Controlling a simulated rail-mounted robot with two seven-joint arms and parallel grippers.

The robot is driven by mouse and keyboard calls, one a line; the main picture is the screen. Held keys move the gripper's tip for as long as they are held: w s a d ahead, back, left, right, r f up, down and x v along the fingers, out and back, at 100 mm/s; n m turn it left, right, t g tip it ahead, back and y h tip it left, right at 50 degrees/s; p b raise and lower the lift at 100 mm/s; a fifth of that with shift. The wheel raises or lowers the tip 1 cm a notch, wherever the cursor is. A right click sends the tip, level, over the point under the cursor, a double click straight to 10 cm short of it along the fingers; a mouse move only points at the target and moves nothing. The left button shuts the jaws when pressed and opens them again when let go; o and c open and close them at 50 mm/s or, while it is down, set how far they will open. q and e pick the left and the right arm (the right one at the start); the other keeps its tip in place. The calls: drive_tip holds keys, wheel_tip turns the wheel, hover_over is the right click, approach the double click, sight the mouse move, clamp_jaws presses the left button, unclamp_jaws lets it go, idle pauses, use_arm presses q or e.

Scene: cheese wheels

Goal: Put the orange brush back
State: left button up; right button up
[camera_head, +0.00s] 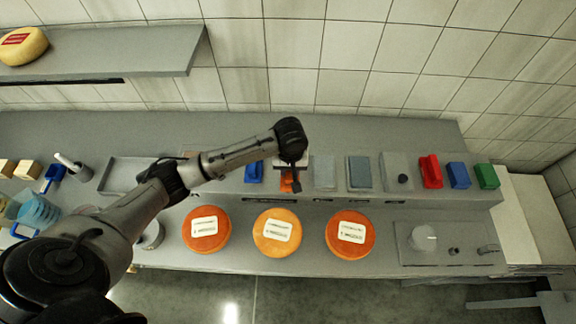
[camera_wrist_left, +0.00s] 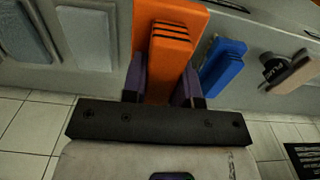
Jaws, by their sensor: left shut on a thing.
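The orange brush (camera_head: 287,184) is at the raised grey shelf along the back of the counter, mostly hidden behind my left gripper (camera_head: 291,178) in the head view. In the left wrist view the orange brush (camera_wrist_left: 171,48) stands between the two fingers of my left gripper (camera_wrist_left: 163,82), which is shut on it. The brush's far end lies close against the grey shelf face; I cannot tell whether it touches. My right gripper is not in view.
On the shelf, a blue brush (camera_head: 254,171) is beside the orange one, with grey blocks (camera_head: 325,172), a red brush (camera_head: 430,171), another blue one (camera_head: 458,175) and a green one (camera_head: 486,176) to the right. Three cheese wheels (camera_head: 277,250) lie in front.

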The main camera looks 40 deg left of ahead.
use_arm(q)
drive_tip(key=w+a+f, duration=0.3)
drive_tip(key=w+a, duration=0.1)
drive_tip(key=shift+w+a+f, duration=0.2)
drive_tip(key=shift+a+f, duration=0.1)
drive_tip(key=shift+f, duration=0.1)
wheel_tip(320, 180, down, 3)
drive_tip(key=shift+f, duration=0.55)
drive_tip(key=shift+f, duration=0.1)
drive_tip(key=o, duration=1)
drive_tip(key=shift+c, duration=0.2)
